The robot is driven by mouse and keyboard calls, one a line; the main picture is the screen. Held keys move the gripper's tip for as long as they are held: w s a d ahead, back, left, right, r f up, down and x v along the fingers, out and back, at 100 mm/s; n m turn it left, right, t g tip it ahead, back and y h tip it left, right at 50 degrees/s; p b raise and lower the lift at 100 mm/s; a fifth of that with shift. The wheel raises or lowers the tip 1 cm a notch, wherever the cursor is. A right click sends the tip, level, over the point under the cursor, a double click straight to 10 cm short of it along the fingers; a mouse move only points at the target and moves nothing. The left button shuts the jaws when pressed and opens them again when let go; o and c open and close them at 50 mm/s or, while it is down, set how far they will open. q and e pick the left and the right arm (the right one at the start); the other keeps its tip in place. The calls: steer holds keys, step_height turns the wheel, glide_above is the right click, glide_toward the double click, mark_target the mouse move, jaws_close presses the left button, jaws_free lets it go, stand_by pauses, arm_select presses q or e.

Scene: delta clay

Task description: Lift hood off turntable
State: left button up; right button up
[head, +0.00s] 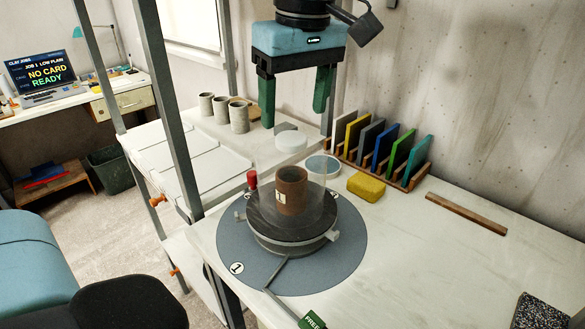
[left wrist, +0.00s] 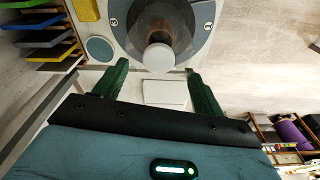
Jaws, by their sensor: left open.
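The hood (head: 320,205) is a clear cylinder with a thick white round knob (head: 291,142) on top. It stands upright over a brown clay cylinder (head: 291,190) on the dark turntable (head: 262,228). My left gripper (head: 294,115) is open and empty, fingers pointing down, above the knob and apart from it. In the left wrist view the white knob (left wrist: 158,58) shows between the tips of the left gripper (left wrist: 158,70), with the hood's clear body beyond. My right gripper is not in view.
A yellow sponge (head: 366,187) and a rack of coloured boards (head: 385,150) stand behind the turntable to the right. Grey cups (head: 239,116) stand at the back left.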

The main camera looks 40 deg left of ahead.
mark_target(292, 137)
arm_select(q)
steer(key=shift+w+a+f, duration=0.1)
steer(key=shift+a+f, duration=0.05)
steer(key=shift+f, duration=0.75)
steer(key=shift+w+a+f, duration=0.1)
steer(key=shift+a+f, duration=0.1)
steer(key=shift+f, duration=0.65)
steer(key=shift+a+f, duration=0.15)
steer(key=shift+f, duration=0.75)
steer(key=c, duration=1.4)
steer(key=shift+r, duration=0.15)
